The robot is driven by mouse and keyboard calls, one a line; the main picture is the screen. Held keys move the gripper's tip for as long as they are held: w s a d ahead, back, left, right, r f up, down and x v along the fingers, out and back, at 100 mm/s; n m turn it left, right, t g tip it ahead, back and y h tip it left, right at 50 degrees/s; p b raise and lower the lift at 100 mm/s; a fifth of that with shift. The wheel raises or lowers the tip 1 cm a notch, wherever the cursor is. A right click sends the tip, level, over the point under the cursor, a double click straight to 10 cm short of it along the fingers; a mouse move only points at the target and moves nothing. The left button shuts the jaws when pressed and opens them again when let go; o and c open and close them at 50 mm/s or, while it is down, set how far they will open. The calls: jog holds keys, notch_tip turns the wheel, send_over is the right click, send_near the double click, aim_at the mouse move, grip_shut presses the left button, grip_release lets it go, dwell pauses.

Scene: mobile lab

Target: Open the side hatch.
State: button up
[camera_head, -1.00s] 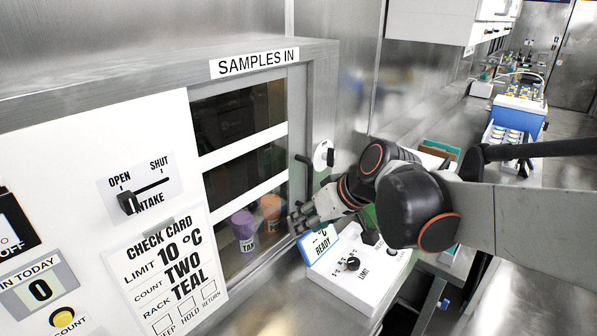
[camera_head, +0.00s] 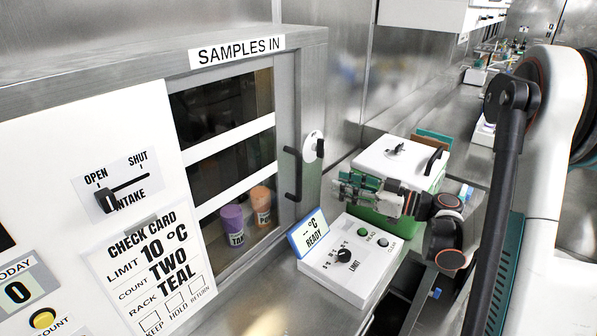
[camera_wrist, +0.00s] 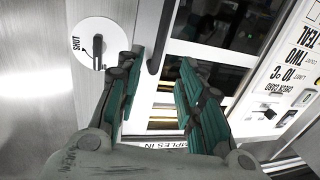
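The side hatch under the SAMPLES IN label (camera_head: 237,53) is a grey-framed window door with white bars, and it looks closed. Its black upright handle (camera_head: 293,175) is on the right side of the frame. A white round dial (camera_head: 313,147) with a black lever is just right of the handle. In the wrist view the dial (camera_wrist: 88,30) reads SHUT beside the lever. My gripper (camera_head: 350,187) is to the right of the handle, above the control box. In the wrist view my gripper (camera_wrist: 162,60) is open and empty, and the handle (camera_wrist: 162,40) shows between its fingertips, apparently farther off.
A purple cup (camera_head: 232,224) and an orange cup (camera_head: 261,204) are behind the glass. The intake slider (camera_head: 106,200) is at OPEN.

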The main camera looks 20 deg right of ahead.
jog(key=b, duration=0.3)
send_over(299, 196)
jog(key=shift+w+d, duration=0.15)
jog(key=shift+w, duration=0.3)
grip_shut()
